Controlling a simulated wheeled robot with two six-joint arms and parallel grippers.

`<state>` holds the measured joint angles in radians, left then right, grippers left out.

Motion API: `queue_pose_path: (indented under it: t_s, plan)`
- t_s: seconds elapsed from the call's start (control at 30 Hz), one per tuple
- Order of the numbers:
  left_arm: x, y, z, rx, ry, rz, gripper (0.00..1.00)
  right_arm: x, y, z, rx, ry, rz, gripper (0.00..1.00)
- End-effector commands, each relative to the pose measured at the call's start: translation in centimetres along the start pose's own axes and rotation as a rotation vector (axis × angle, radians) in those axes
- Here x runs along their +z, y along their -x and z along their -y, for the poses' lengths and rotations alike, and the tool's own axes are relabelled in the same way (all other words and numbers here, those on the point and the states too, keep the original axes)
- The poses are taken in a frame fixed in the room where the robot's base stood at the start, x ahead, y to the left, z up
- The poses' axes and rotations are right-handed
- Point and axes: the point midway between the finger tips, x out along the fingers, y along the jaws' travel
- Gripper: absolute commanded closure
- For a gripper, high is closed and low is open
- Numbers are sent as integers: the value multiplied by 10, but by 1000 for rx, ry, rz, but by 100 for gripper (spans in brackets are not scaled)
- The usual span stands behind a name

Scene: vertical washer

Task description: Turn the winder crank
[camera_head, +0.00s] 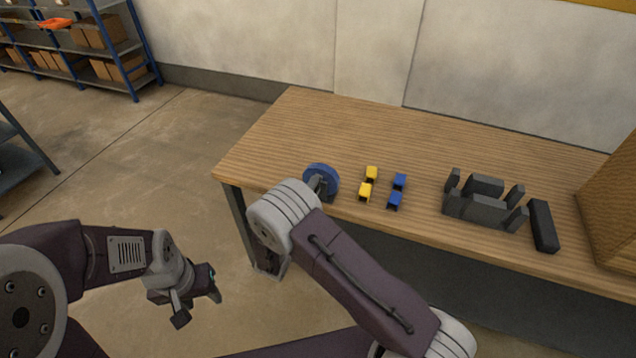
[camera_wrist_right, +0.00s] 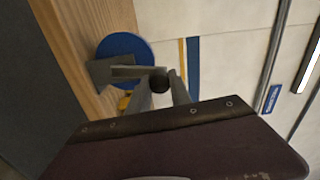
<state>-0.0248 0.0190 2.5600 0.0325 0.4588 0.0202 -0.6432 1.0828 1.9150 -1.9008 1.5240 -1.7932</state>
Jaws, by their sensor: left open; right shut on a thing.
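The winder, a blue disc (camera_head: 324,176) with grey parts in front, stands at the table's front left edge. In the right wrist view its blue disc (camera_wrist_right: 128,46) shows with a grey bracket or arm (camera_wrist_right: 112,70) before it. My right gripper (camera_wrist_right: 161,86) is shut on a dark round knob (camera_wrist_right: 160,80), which appears to be the crank's handle. In the head view my right arm hides that gripper and the crank's lower part. My left gripper (camera_head: 199,302) is open and empty, low over the floor, left of the table and apart from the winder.
Further right are a dark grey slotted holder (camera_head: 478,208), a black bar (camera_head: 543,226) and a wooden box (camera_head: 615,210). The table's back is clear.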

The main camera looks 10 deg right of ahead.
Motion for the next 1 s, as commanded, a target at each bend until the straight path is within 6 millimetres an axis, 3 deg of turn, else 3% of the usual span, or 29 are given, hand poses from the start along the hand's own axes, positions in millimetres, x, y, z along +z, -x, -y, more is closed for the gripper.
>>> queue_pose_path:
  t_s: [0.33, 1.0]
  plan:
    - [-2, 20, 0, 0, 0, 0, 54, 8, 0, 4, 0, 183, 1, 100]
    - [-2, 24, 0, 0, 0, 0, 54, 10, 0, 2, 0, 244, 2, 100]
